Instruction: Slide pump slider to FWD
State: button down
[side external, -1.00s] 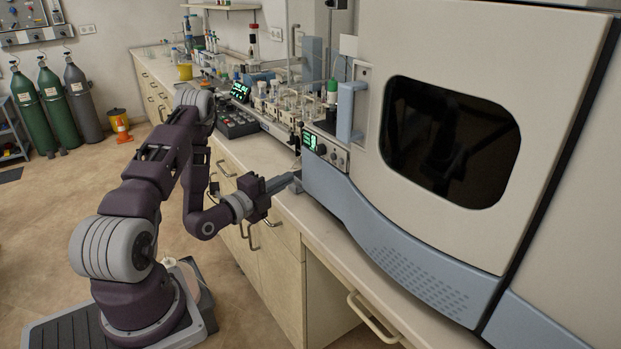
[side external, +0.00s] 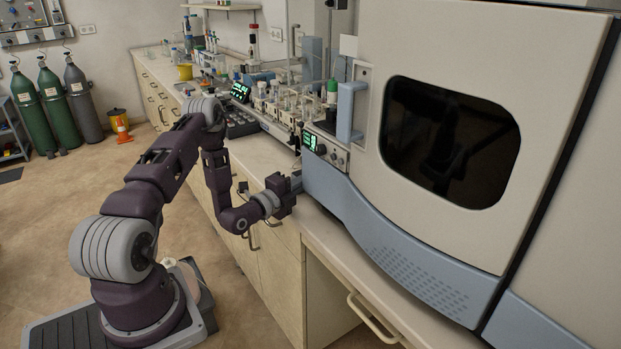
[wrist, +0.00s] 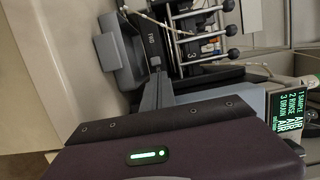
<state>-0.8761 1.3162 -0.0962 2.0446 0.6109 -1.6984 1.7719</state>
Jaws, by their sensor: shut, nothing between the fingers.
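My gripper (wrist: 154,92) is shut and empty. In the side view my gripper (side external: 297,180) is low over the bench edge by the left end of the big spectrometer (side external: 350,225). The pump slider cannot be made out there.
A green-lit screen (wrist: 287,110) listing SAMPLE, RINSE and DRAIN is on the right in the wrist view. The bench top (side external: 325,232) in front of the spectrometer is mostly clear.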

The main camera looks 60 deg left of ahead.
jog(key=shift+x, duration=1.05)
jog(key=shift+a, duration=1.45)
jog(key=v, duration=1)
jog(key=shift+d, duration=0.15)
